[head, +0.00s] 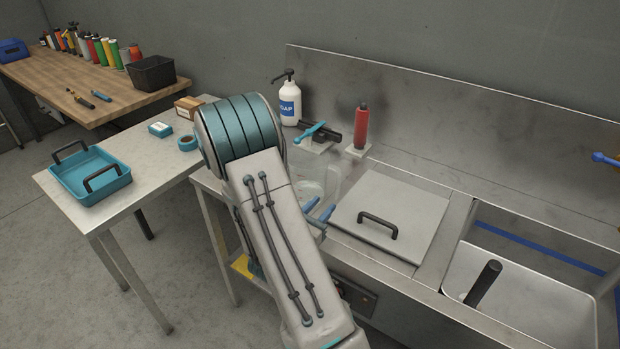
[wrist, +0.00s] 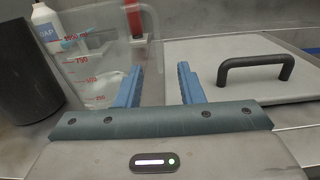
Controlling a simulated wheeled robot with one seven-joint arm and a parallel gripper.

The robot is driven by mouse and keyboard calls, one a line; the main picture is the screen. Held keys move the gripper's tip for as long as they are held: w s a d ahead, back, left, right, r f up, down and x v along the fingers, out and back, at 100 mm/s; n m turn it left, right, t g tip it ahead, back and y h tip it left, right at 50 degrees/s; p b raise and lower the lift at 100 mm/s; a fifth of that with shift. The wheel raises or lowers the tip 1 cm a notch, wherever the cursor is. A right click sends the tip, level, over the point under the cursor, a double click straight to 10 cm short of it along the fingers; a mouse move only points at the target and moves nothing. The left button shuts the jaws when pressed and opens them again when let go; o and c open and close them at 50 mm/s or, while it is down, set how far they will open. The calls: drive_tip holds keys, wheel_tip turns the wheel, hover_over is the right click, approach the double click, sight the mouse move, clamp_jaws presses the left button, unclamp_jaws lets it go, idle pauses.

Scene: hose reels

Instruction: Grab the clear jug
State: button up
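The clear jug (head: 328,172) stands on the steel counter behind my forearm, which hides part of it. In the wrist view the jug (wrist: 95,72) is see-through with red volume marks, upright, at the left and centre. My gripper (head: 319,209) is open, with its blue fingers just in front of the jug. In the wrist view my gripper (wrist: 160,78) has a wide gap between its fingers. The left finger overlaps the jug's right part, and the right finger lies to the right of it. I cannot tell whether either finger touches the jug.
A soap bottle (head: 289,103), a blue-handled tap (head: 318,133) and a red bottle (head: 361,128) stand behind the jug. A steel lid (head: 392,213) with a black handle lies to its right, then a sink (head: 530,285). A teal tray (head: 91,176) sits on the left table.

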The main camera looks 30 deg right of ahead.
sight(338, 196)
drive_tip(key=x, duration=0.4)
drive_tip(key=shift+d+p, duration=0.25)
drive_tip(key=shift+p, duration=0.05)
drive_tip(key=p+x, duration=0.1)
drive_tip(key=x, duration=0.4)
drive_tip(key=shift+w+r+p, duration=0.15)
drive_tip(key=shift+w+p, duration=0.1)
drive_tip(key=shift+p, duration=0.1)
clamp_jaws()
